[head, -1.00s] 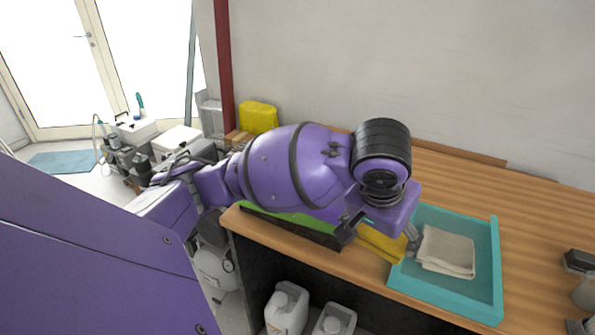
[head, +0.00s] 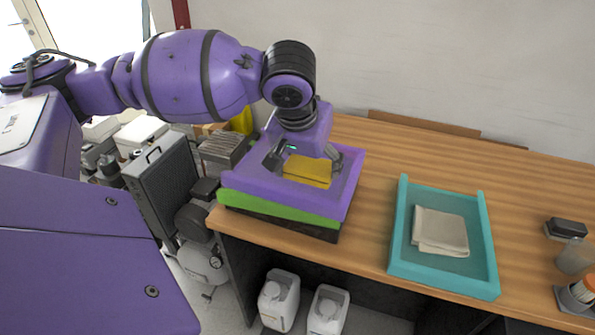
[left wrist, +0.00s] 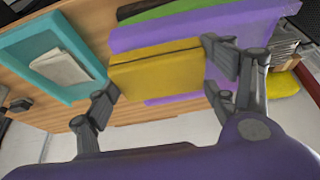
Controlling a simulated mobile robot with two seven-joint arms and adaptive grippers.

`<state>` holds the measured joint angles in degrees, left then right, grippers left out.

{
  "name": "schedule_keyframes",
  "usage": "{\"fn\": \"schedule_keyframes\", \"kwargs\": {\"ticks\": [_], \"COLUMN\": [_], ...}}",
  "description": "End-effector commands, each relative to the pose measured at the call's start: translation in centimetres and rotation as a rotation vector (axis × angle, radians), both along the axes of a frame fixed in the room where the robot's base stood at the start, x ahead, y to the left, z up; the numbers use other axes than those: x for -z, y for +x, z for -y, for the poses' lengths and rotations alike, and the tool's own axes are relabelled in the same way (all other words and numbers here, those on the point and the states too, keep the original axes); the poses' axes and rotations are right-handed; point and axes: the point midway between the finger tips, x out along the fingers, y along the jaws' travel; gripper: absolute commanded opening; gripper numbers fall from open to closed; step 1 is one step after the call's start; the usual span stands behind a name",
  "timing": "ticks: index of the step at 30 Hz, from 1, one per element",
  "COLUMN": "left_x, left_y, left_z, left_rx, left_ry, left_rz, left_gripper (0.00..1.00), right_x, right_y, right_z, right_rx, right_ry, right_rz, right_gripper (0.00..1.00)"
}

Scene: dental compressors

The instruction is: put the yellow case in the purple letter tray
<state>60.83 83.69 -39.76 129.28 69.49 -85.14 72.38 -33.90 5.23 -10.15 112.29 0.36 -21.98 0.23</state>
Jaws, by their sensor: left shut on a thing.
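The yellow case (head: 308,170) is between the fingers of my left gripper (head: 305,160), which is shut on it. The case appears within the outline of the purple letter tray (head: 262,186); I cannot tell whether it touches the tray's floor. The tray tops a stack at the left end of the wooden table. In the left wrist view the case (left wrist: 158,78) spans the gap between the two fingers (left wrist: 165,80), with the purple tray (left wrist: 200,25) behind it. The gripper hides part of the tray's inside. My right gripper is not in view.
A green tray (head: 275,208) and a black one lie under the purple tray. A teal tray (head: 440,275) holding a folded beige cloth (head: 441,231) stands to the right, with bare tabletop between. A dark block (head: 566,229) and small containers are at the far right.

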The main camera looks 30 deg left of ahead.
Motion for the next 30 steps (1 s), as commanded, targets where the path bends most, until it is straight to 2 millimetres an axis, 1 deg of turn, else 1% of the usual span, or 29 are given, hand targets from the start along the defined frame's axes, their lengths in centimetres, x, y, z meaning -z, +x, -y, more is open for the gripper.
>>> {"fn": "schedule_keyframes", "kwargs": {"ticks": [1,6,7,9,12,15,20,23,27,30], "left_x": [0.9,2.8,3.0,4.7,6.3,7.3,7.9,8.7,11.0,11.8], "left_y": [1.0,4.2,4.7,5.5,6.5,7.2,7.7,8.1,8.2,8.2], "left_z": [-1.0,-3.9,-4.3,-5.0,-5.9,-6.5,-6.9,-7.3,-7.3,-7.3], "left_rx": [-0.007,-0.007,-0.005,-0.002,-0.002,0.000,0.001,0.000,0.001,0.001], "left_ry": [0.001,0.002,0.002,0.001,0.001,0.002,0.001,0.002,0.001,0.002], "left_rz": [-0.005,-0.003,-0.002,-0.006,-0.005,-0.002,0.000,-0.001,-0.004,0.000], "left_gripper": [0.50,0.50,0.50,0.50,0.50,0.50,0.50,0.50,0.50,0.50], "right_x": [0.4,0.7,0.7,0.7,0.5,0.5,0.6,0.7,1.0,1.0], "right_y": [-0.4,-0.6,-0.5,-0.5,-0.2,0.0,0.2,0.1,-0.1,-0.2], "right_z": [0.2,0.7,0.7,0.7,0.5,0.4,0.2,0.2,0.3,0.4], "right_rx": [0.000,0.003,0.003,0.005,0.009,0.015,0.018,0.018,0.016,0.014], "right_ry": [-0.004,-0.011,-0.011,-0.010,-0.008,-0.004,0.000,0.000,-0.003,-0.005], "right_rz": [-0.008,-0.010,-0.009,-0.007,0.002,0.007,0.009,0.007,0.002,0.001], "right_gripper": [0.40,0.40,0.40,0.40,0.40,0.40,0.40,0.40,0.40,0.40]}}
